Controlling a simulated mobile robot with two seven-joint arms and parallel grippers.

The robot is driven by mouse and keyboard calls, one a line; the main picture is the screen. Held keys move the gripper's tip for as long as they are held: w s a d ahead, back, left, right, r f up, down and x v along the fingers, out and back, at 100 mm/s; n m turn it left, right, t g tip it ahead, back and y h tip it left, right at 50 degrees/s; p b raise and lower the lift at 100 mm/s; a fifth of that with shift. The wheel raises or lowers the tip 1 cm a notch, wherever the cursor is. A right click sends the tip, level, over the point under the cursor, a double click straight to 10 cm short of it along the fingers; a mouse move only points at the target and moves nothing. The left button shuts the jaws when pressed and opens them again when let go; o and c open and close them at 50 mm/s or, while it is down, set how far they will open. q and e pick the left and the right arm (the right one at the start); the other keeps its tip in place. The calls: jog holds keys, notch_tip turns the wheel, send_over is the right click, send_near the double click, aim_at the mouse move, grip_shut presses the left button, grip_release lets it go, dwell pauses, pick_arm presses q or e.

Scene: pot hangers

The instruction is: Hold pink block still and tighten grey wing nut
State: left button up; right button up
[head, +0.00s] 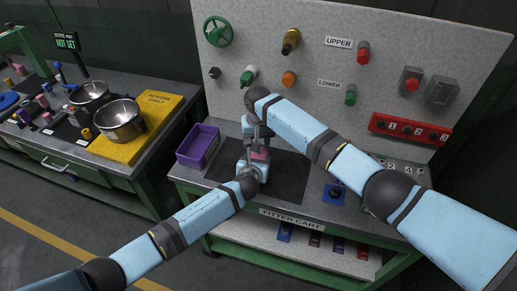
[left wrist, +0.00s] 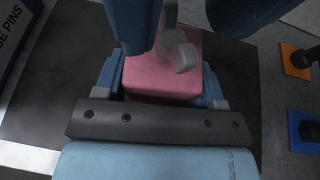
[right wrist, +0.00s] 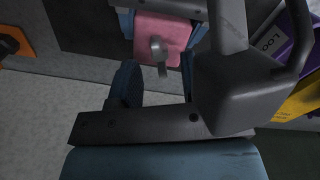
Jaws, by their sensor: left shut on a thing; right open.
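The pink block (head: 260,156) is at the dark mat on the cart. My left gripper (head: 255,166) is shut on it, with blue fingers on both sides of the block (left wrist: 150,76) in the left wrist view. The grey wing nut (left wrist: 182,52) stands out from the block. It also shows in the right wrist view (right wrist: 158,48), hanging down from the block's face. My right gripper (right wrist: 158,82) is open close to the nut, with the nut's lower wing near the gap between its fingers. I cannot tell whether they touch. In the head view the nut is hard to make out.
A purple bin (head: 198,146) stands left of the dark mat (head: 284,177). A blue-based piece (head: 335,194) sits to the right. A dark grey shape (right wrist: 235,88) blocks part of the right wrist view.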

jog(key=shift+f, duration=1.05)
jog(key=shift+r, duration=1.5)
